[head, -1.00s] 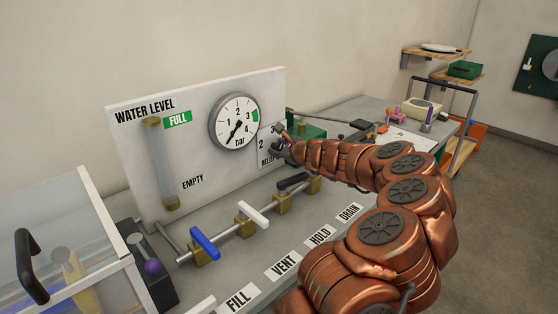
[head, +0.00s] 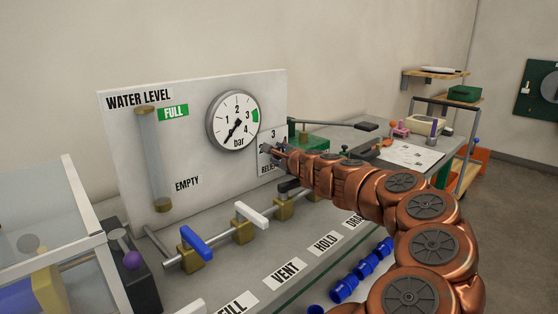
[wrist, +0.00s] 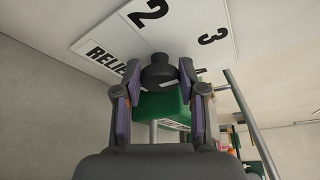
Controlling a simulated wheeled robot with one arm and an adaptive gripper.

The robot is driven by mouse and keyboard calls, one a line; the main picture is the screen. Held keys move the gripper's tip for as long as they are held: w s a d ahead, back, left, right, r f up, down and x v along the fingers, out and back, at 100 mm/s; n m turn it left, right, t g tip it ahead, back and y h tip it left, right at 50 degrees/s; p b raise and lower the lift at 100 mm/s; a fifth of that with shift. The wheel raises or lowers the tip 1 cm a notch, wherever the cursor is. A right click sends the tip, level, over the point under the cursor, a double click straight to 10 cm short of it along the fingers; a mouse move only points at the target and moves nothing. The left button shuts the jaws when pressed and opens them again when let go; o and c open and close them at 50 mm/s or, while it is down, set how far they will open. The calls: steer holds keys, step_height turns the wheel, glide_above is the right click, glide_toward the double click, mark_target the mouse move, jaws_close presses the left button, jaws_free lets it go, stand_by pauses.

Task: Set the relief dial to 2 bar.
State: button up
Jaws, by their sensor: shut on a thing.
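The relief dial is a dark round knob (wrist: 160,72) on a white scale plate (wrist: 90,45) with the numbers 2 and 3 and part of the word RELIEF showing. My gripper (wrist: 162,88) has its two fingers on either side of the knob and is shut on it. A small white mark shows by the knob's right side, but I cannot tell exactly which number it points at. In the head view, my gripper (head: 277,150) is at the panel's right end and hides the knob and part of the scale.
The pressure gauge (head: 233,120) on the panel has its needle at the lower left, below 1. The water level tube (head: 155,160) is left of it. Valves with blue (head: 197,242), white (head: 251,214) and black handles stand in front. A green block (wrist: 163,106) is behind the knob.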

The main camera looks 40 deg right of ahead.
stand_by(0.4)
steer(key=o, duration=1.1)
steer(key=shift+o, duration=0.2)
steer(key=shift+r, duration=0.1)
steer(key=r, duration=0.6)
steer(key=shift+s+d+r, duration=0.2)
steer(key=shift+d, duration=0.1)
steer(key=shift+w+a+r, duration=0.1)
steer(key=shift+a+r, duration=0.05)
steer(key=shift+r, duration=0.75)
steer(key=shift+w+a+r, duration=0.1)
steer(key=shift+r, duration=0.75)
